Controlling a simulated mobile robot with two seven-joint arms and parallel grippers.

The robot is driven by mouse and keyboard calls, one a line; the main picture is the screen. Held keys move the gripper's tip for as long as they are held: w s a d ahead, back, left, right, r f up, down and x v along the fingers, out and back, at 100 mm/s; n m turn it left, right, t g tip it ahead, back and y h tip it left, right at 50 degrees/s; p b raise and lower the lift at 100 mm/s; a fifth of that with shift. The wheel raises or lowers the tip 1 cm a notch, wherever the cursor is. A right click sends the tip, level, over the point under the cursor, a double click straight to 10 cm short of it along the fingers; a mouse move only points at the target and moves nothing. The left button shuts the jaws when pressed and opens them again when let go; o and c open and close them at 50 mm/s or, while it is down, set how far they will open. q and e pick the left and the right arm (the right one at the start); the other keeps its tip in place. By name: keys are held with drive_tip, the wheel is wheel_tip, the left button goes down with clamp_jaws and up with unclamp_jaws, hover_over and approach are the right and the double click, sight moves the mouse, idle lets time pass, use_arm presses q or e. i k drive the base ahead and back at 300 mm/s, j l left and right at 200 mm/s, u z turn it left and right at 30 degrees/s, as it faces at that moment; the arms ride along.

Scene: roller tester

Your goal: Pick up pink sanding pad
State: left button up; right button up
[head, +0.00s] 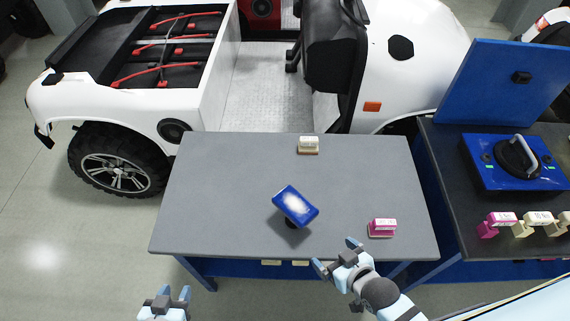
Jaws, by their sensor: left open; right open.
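The pink sanding pad (381,229) lies on the right front part of the grey table (225,185), with a white label on its top. My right gripper (338,256) is open and empty at the table's front edge, to the left of and nearer than the pink pad, apart from it. My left gripper (166,297) is open and empty at the bottom of the view, in front of the table's left part.
A blue tilted block (296,206) on a dark stand is mid-table. A beige pad (308,145) sits at the back edge. On the right, a dark bench (450,185) holds a blue device (516,162) and several labelled pads (541,223). A white vehicle (210,85) stands behind.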

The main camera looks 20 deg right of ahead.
sight(384, 227)
drive_tip(key=z, duration=1.5)
